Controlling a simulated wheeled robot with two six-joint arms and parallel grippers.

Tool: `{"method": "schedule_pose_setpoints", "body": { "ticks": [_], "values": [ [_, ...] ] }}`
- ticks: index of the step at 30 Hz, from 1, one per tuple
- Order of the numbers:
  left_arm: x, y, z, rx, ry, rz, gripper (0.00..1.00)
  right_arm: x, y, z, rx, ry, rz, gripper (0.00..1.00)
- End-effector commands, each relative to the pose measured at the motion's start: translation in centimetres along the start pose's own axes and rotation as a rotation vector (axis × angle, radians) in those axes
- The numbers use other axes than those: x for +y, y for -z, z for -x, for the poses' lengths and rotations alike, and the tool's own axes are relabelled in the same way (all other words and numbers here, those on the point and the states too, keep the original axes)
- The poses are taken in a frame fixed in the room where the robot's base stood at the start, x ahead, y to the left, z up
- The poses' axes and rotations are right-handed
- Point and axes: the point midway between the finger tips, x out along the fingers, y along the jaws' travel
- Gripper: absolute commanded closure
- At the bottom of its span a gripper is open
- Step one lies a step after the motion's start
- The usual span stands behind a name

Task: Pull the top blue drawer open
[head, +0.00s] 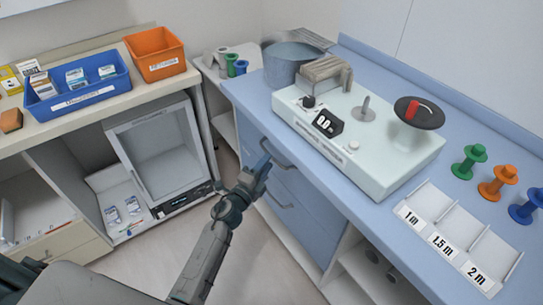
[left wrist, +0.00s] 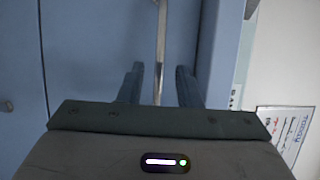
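The top blue drawer (head: 298,185) is in the blue cabinet under the counter in the head view; its front looks flush with the cabinet. Its grey bar handle (head: 283,164) shows just right of my left gripper (head: 262,168). In the left wrist view the handle (left wrist: 161,45) runs between the two dark fingers of my left gripper (left wrist: 158,85). The fingers stand apart, with a gap on each side of the bar, so the gripper is open around it. My right gripper is in neither view.
A second handle (head: 279,199) sits on the drawer below. The blue counter (head: 245,98) above carries a white device (head: 375,145), a metal pot (head: 288,62) and coloured spools. The floor between is clear.

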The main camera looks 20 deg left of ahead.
Motion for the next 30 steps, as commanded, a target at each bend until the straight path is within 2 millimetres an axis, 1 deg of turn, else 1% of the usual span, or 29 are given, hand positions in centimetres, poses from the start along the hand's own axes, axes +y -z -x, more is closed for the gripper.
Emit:
{"method": "schedule_pose_setpoints", "body": {
  "ticks": [1, 3, 7, 11, 18, 23, 30],
  "values": [
    [-0.1, 0.0, -1.0, 0.0, 0.002, 0.001, 0.69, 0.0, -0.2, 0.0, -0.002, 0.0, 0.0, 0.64],
    [0.0, 0.0, -2.0, 0.0, 0.0, 0.001, 0.69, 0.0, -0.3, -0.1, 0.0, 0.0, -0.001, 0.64],
    [0.0, 0.0, -3.2, 0.0, 0.0, 0.001, 0.69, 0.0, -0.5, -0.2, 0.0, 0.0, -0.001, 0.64],
    [0.1, 0.0, -3.7, 0.0, -0.001, 0.001, 0.69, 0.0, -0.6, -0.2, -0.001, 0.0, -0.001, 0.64],
    [0.1, 0.0, -3.7, -0.001, -0.001, 0.001, 0.69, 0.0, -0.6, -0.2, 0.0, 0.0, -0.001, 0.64],
    [0.1, 0.0, -3.7, -0.001, -0.001, 0.001, 1.0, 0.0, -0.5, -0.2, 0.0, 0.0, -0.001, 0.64],
    [0.1, 0.0, -3.6, -0.001, -0.002, 0.001, 1.0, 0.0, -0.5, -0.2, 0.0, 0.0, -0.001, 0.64]
  ]
}}
